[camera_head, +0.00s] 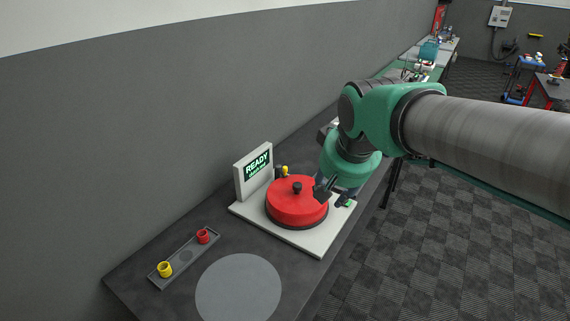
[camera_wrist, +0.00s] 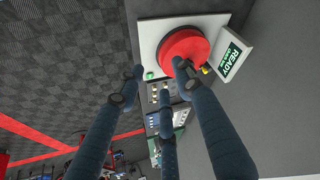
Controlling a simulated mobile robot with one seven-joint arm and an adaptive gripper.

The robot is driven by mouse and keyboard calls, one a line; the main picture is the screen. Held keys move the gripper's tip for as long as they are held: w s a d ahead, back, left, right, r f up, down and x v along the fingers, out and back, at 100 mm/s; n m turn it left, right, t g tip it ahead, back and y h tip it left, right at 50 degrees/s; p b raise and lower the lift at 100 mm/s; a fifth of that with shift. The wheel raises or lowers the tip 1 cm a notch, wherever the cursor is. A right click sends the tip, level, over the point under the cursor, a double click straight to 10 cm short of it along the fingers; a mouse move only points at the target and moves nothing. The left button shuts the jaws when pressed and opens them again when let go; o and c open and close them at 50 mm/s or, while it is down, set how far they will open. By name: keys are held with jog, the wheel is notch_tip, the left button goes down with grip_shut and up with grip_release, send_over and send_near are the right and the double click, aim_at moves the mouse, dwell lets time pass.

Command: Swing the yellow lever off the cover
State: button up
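The round red cover (camera_head: 290,211) with a black knob sits on a white base plate (camera_head: 322,243). In the wrist view the cover (camera_wrist: 180,46) lies beyond my fingers. The yellow lever (camera_head: 285,170) shows as a small yellow part at the cover's far edge, beside the sign. It also shows in the wrist view (camera_wrist: 206,69), at the cover's edge by the sign. I cannot tell how far it reaches over the cover. My gripper (camera_head: 330,190) hangs at the cover's right side. In the wrist view its fingers (camera_wrist: 158,80) are spread, with nothing held between them.
A sign reading READY (camera_head: 257,164) stands at the plate's back left. A tray (camera_head: 185,257) holds a yellow cup (camera_head: 165,269) and a red cup (camera_head: 203,236). A grey disc (camera_head: 238,288) lies on the bench in front. A small green part (camera_wrist: 149,75) sits at the plate's corner.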

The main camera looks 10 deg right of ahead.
jog(key=w+p, duration=0.2)
jog(key=w, duration=0.9)
jog(key=m+p, duration=0.1)
jog(key=p, duration=0.4)
send_over(285, 167)
jog(key=s+a, duration=0.1)
jog(key=s, duration=0.5)
notch_tip(285, 167, down, 12)
jog(key=shift+w+r+g+h, duration=0.15)
jog(key=shift+r+g+h, duration=0.05)
jog(key=shift+g+h, duration=0.1)
jog(key=shift+f, duration=0.15)
jog(key=b+x, duration=0.1)
jog(key=x, duration=1.2)
jog(key=shift+f+b, duration=0.25)
jog(key=shift+b, duration=0.05)
jog(key=shift+r, duration=0.1)
grip_shut()
